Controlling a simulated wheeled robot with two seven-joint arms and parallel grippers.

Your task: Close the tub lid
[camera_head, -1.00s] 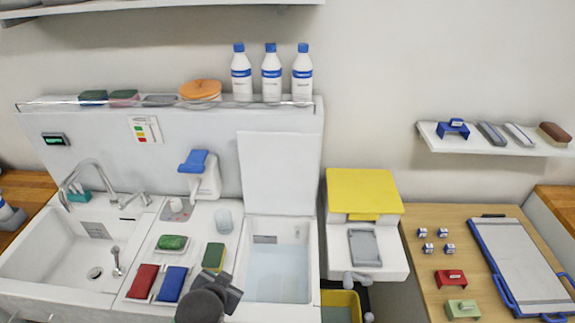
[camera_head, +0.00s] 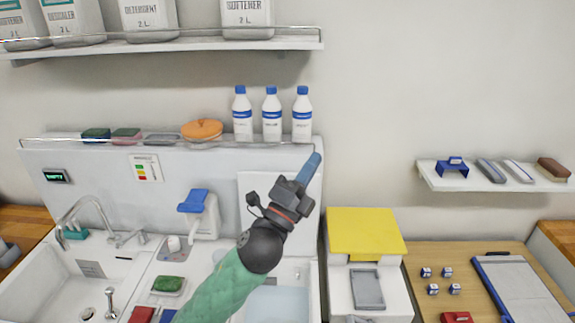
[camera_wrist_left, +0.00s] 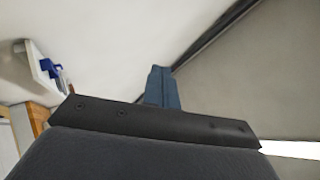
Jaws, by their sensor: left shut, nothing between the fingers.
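The tub lid (camera_head: 254,184) is a white panel standing upright behind the tub in the head view. The tub (camera_head: 272,305) is a white basin holding pale blue water, partly hidden by my left arm. My left gripper (camera_head: 311,166) is shut and empty, with its blue fingers pointing up and right near the lid's upper right corner. It overlaps the lid in the head view; I cannot tell whether it touches. The shut blue fingers (camera_wrist_left: 160,88) also show in the left wrist view, beside a large grey surface. My right gripper is not in view.
A blue-topped dispenser (camera_head: 195,203) stands left of the lid. Several bottles (camera_head: 271,118) stand on the ledge above it, below a shelf (camera_head: 200,47) of large containers. A yellow-topped unit (camera_head: 364,232) stands to the right.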

